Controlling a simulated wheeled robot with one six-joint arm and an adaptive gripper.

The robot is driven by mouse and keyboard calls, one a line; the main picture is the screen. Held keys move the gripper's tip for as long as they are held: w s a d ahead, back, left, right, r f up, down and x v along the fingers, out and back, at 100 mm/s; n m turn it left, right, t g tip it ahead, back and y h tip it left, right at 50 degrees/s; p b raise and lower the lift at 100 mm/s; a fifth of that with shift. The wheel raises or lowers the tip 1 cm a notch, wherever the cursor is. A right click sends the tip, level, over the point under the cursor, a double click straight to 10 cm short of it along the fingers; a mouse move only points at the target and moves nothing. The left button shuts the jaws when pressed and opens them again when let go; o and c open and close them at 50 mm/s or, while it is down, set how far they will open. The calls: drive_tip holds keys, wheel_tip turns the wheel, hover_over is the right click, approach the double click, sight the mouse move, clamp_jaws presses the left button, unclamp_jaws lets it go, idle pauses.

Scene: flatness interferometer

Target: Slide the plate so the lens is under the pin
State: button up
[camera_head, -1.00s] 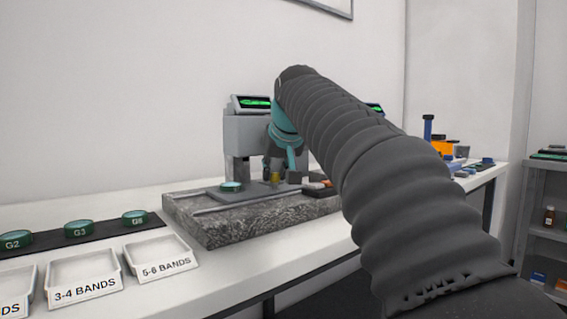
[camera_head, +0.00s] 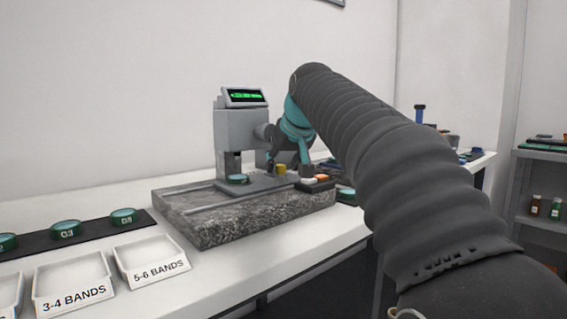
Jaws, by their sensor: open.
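The green-rimmed lens (camera_head: 237,179) sits at the left of the grey sliding plate (camera_head: 262,184) on the granite base. The dark pin housing (camera_head: 232,163) of the gauge comes down just behind and above the lens. It looks nearly in line with it, but I cannot tell if the lens is exactly under the pin. I cannot tell if a finger touches the knob.
The granite base (camera_head: 210,232) stands on the white bench. The gauge (camera_head: 238,128) has a lit green display (camera_head: 243,96). A small block with orange and white buttons (camera_head: 321,178) lies right of my gripper. Labelled trays (camera_head: 150,258) and several green lenses (camera_head: 124,216) fill the left front.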

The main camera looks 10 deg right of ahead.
drive_tip(key=v, duration=1.2)
